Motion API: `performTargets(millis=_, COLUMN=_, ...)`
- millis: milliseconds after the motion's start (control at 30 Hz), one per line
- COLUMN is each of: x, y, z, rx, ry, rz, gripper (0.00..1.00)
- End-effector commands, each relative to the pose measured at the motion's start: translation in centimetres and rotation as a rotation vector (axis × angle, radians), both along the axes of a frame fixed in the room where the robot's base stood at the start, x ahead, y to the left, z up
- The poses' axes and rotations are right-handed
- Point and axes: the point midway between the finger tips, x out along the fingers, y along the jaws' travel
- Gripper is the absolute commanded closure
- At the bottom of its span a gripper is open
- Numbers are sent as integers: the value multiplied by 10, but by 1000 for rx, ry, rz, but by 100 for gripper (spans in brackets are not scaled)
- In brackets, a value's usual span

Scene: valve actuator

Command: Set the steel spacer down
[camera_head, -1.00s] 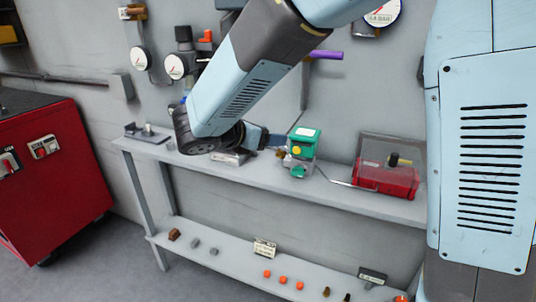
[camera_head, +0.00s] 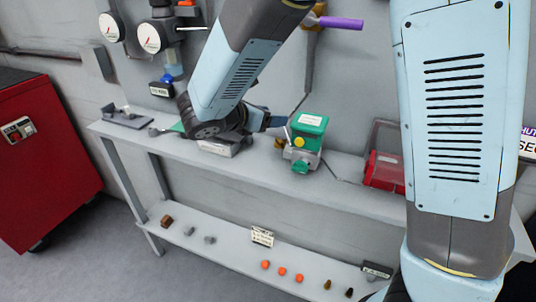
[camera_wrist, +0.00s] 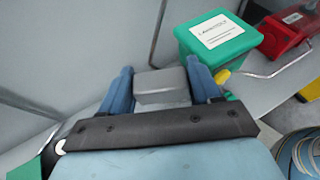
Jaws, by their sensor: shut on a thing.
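The steel spacer (camera_wrist: 163,88) is a plain grey block between the two blue fingers of my gripper (camera_wrist: 163,84) in the wrist view. The fingers are shut on it from its left and right sides. In the head view my gripper (camera_head: 276,121) is over the upper shelf (camera_head: 345,188), just left of the green-topped actuator (camera_head: 308,130). I cannot make out the spacer in the head view. The actuator's green top also shows ahead and right of the fingers in the wrist view (camera_wrist: 215,40). Whether the spacer touches anything beneath is hidden.
A red box (camera_head: 385,171) stands right of the actuator, partly behind my arm. A grey fixture (camera_head: 127,117) sits at the shelf's left end. The lower shelf (camera_head: 215,255) holds small orange and brown parts. A red cabinet (camera_head: 40,165) stands at left.

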Motion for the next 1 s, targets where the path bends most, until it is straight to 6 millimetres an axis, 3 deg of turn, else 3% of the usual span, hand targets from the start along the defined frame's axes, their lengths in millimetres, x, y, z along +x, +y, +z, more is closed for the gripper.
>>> performTargets(millis=333, x=-2, y=3, z=-71, rx=-3, ry=2, rz=7, gripper=81)
performTargets(millis=667, x=-2, y=4, z=-92, rx=-1, ry=-1, rz=8, gripper=81)
performTargets(millis=1000, x=-2, y=3, z=-128, rx=0, ry=-1, rz=6, gripper=81)
